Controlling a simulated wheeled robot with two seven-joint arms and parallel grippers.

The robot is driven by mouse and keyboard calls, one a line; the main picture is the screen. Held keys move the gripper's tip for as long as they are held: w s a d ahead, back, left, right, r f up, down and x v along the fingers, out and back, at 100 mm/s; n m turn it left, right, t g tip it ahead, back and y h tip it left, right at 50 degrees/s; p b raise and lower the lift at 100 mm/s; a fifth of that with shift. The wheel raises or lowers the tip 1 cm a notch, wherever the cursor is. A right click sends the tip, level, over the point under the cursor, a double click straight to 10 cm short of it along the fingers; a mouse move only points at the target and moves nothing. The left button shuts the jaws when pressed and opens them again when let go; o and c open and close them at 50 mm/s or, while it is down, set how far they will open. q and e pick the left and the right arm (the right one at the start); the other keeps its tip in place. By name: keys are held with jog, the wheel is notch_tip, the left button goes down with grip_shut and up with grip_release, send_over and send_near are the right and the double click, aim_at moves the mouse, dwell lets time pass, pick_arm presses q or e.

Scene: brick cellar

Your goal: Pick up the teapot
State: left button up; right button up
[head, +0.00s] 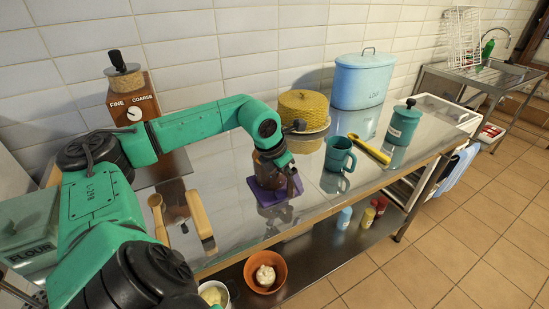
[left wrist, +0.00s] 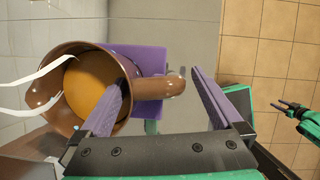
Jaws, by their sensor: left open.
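The brown teapot (head: 266,170) stands on a purple mat (head: 253,192) on the steel table, partly hidden by my left gripper in the head view. In the left wrist view the teapot (left wrist: 50,97) is lidless, with amber liquid inside and two white strips over its rim. My left gripper (left wrist: 165,95) is open at the teapot. A brown part sticking out from the pot's side lies between its fingers; I cannot tell if they touch it. My right gripper (left wrist: 290,107) seems to show small at the right of the left wrist view, its opening unclear.
A coffee grinder (head: 133,108) is at the back left. An orange bowl (head: 265,272) sits on the lower shelf.

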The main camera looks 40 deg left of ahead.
pick_arm(q)
grip_shut()
jog(key=shift+r, duration=0.1)
jog(key=shift+r, duration=0.15)
